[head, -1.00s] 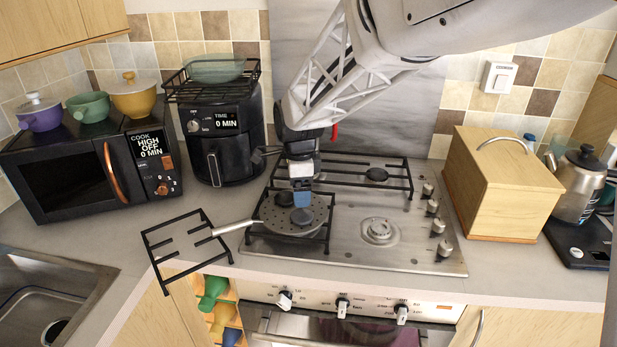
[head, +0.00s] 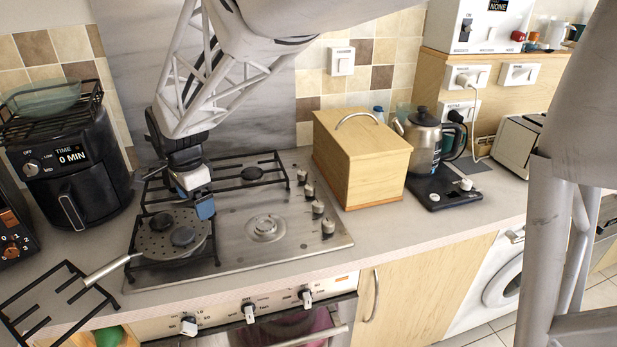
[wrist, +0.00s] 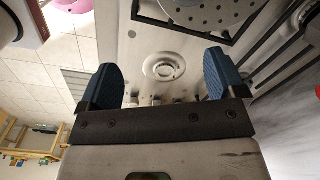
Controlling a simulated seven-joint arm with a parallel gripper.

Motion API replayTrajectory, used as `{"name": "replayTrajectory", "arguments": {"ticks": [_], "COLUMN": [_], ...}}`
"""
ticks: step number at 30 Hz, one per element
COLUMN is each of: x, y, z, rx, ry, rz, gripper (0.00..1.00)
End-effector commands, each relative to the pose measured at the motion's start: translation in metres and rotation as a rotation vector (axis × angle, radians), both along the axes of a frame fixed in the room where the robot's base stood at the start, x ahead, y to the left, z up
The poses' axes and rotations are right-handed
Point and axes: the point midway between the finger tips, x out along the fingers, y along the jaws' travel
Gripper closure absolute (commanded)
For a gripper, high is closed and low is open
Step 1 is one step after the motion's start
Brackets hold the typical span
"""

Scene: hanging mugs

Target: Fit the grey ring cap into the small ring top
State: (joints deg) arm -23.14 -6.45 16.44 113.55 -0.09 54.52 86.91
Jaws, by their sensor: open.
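Two dark grey round caps, one (head: 162,221) further back and one (head: 183,236) nearer the front, lie on a perforated flat pan (head: 150,243) on the left of the hob. I cannot tell which is the ring cap. The bare small ring top (head: 265,228) is a pale round burner to the pan's right. My gripper (head: 205,208) hangs above the pan's right edge. In the wrist view its blue fingers are apart and empty (wrist: 160,62), with the bare ring (wrist: 162,68) showing between them and part of the pan (wrist: 222,12) at the top.
A black pan support (head: 60,300) lies on the counter at the left, under the pan's handle (head: 108,270). An air fryer (head: 80,175) stands behind left. Hob knobs (head: 318,208), a wooden bread bin (head: 360,160) and a kettle (head: 424,140) stand to the right.

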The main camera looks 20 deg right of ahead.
Motion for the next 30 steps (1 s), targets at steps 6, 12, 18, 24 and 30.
{"name": "replayTrajectory", "arguments": {"ticks": [6, 12, 18, 24, 30], "x": [-0.04, -0.082, -0.129, -0.179, -0.228], "y": [-0.064, -0.115, -0.16, -0.197, -0.226], "z": [0.027, 0.042, 0.051, 0.053, 0.048], "rx": [0.0, -0.013, -0.036, -0.071, -0.113], "ry": [-0.041, -0.076, -0.11, -0.142, -0.167], "rz": [0.186, 0.365, 0.545, 0.723, 0.897], "gripper": [0.11, 0.11, 0.11, 0.11, 0.11]}}
